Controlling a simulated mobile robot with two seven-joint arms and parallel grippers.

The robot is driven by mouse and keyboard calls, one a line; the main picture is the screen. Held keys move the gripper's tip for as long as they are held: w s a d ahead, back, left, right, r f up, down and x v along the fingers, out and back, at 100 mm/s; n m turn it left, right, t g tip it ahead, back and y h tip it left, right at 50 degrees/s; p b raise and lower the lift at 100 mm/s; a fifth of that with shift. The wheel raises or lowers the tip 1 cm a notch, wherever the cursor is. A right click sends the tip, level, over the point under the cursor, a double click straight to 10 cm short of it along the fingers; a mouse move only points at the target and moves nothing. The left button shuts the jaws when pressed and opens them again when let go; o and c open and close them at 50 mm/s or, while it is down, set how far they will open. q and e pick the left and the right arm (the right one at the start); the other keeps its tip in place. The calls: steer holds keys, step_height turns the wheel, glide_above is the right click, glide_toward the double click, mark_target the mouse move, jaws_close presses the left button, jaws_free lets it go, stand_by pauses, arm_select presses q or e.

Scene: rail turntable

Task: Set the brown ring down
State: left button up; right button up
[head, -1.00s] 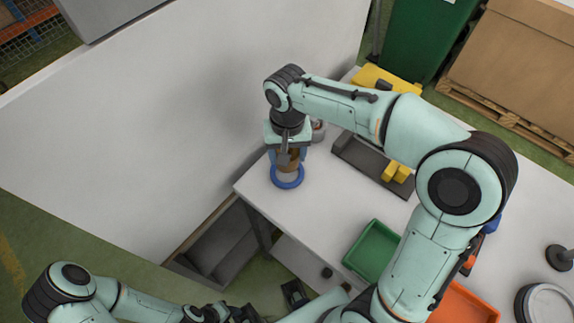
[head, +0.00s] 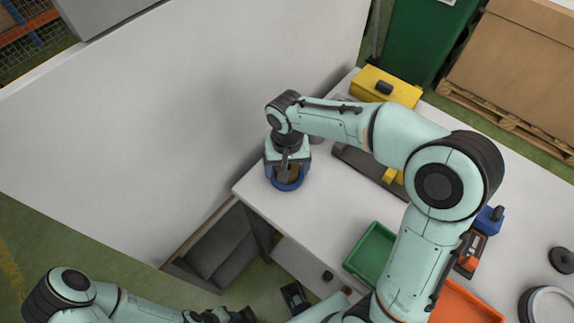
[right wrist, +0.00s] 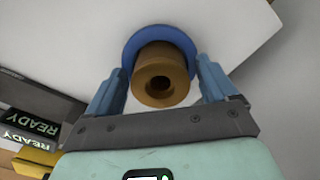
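The brown ring (right wrist: 163,80), a thick tube with a dark hole, stands on the wider blue ring (right wrist: 130,50) in the right wrist view. In the head view the brown ring (head: 291,173) shows small and partly hidden under my right gripper (head: 287,178), with the blue ring (head: 287,186) below it near the table's left corner. In the right wrist view my right gripper (right wrist: 160,65) has its blue fingers on either side of the brown ring, with a narrow gap at each side. My left gripper (head: 240,315) is low at the bottom edge, its fingers unclear.
A white wall panel (head: 190,120) stands close left of the table (head: 310,225). A green bin (head: 371,250), an orange bin (head: 462,305) and a yellow box (head: 385,87) are right of the rings. A dark block with READY labels (right wrist: 30,115) is near my right gripper.

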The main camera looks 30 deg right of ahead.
steer(key=shift+r, duration=0.2)
arm_select(q)
steer(key=shift+w+r+p, duration=0.25)
steer(key=shift+r+p, duration=0.25)
steer(key=shift+r, duration=0.1)
steer(key=shift+w+r+p, duration=0.25)
steer(key=shift+r+p, duration=0.25)
steer(key=shift+r, duration=0.05)
arm_select(e)
step_height(320, 180, up, 12)
